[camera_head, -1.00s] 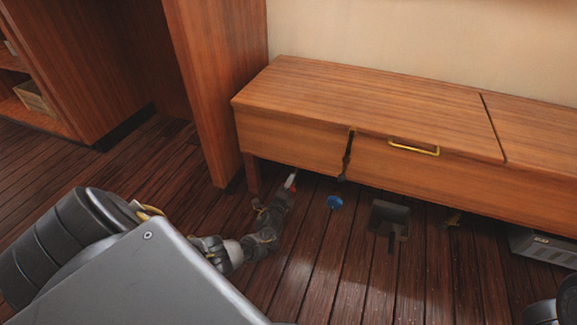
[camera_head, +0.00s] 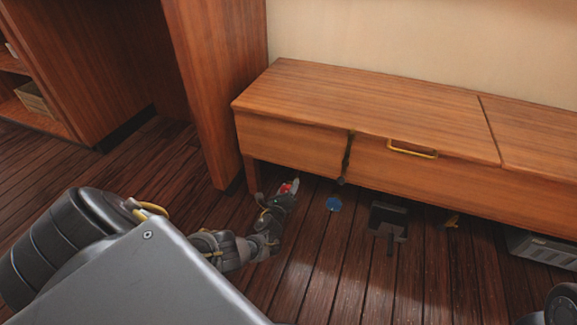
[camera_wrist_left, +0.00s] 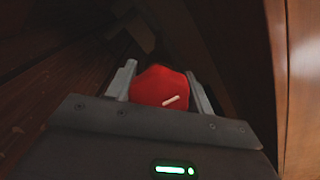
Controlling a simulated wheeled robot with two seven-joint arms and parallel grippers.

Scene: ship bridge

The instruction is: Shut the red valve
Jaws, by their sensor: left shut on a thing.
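The red valve (camera_wrist_left: 158,86) is a rounded red knob with a pale mark on its face. In the left wrist view it sits between the two grey fingers of my left gripper (camera_wrist_left: 160,92), which is shut on it. In the head view the left gripper (camera_head: 290,188) is low down, at the front of the space under the wooden bench, and a bit of red valve (camera_head: 286,187) shows at its fingers. The pipe or mount behind the valve is hidden.
A wooden bench (camera_head: 370,95) with a brass handle overhangs the gripper. A blue round valve (camera_head: 333,204) is to the right, then a dark box-like object (camera_head: 388,217). A bench leg (camera_head: 252,174) is close on the left. Open plank floor lies in front.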

